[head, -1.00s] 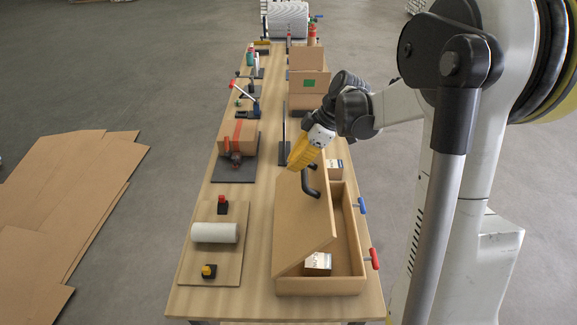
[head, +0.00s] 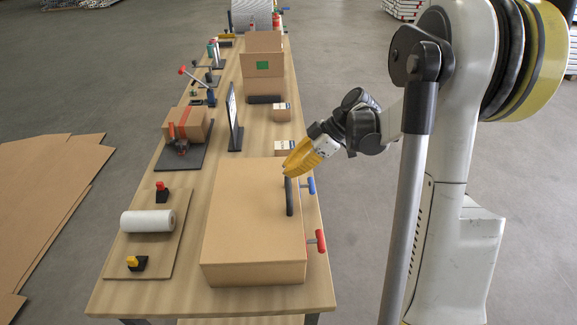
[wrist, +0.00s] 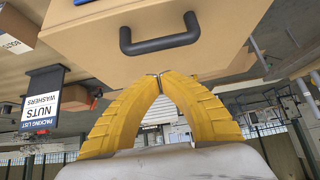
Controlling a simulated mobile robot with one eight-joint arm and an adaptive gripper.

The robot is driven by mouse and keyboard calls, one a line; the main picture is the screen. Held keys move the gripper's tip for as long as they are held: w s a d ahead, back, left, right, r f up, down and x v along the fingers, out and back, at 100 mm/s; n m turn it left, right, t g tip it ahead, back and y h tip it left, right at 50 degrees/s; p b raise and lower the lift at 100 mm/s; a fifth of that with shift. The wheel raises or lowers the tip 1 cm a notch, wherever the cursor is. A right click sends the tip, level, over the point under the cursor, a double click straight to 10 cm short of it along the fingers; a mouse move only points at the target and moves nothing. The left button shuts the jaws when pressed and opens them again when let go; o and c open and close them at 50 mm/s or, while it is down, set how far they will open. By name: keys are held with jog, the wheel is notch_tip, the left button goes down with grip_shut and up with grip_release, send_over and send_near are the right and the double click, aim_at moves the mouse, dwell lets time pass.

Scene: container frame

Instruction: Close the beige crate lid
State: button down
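The beige crate (head: 255,275) stands on the near right part of the table. Its lid (head: 245,210) lies flat over the top, and no opening shows from the head camera. A dark handle (head: 289,197) sits on the lid's right part; it also shows in the wrist view (wrist: 160,45). My gripper (head: 287,170), with yellow fingers, is at the far right part of the lid, by the handle's far end. In the wrist view its fingertips (wrist: 158,77) meet with nothing between them, apart from the handle. Whether a finger touches the lid is hidden.
A blue-handled clamp (head: 311,185) and a red-handled clamp (head: 319,241) stick out on the crate's right side. Small boxes (head: 282,114) and a dark upright sign (head: 234,118) stand beyond. A board with a white roll (head: 148,221) lies to the left.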

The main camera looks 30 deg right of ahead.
aim_at(290, 184)
jog(key=shift+s+d+f+b, duration=0.1)
jog(key=shift+d+f+b, duration=0.25)
jog(key=shift+f, duration=0.45)
jog(key=shift+s+d+f+b, duration=0.1)
jog(key=shift+d+f+b, duration=0.1)
jog(key=shift+f+b, duration=0.45)
jog(key=shift+s+d+f+b, duration=0.1)
jog(key=shift+d+f+b, duration=0.15)
jog(key=shift+f, duration=0.65)
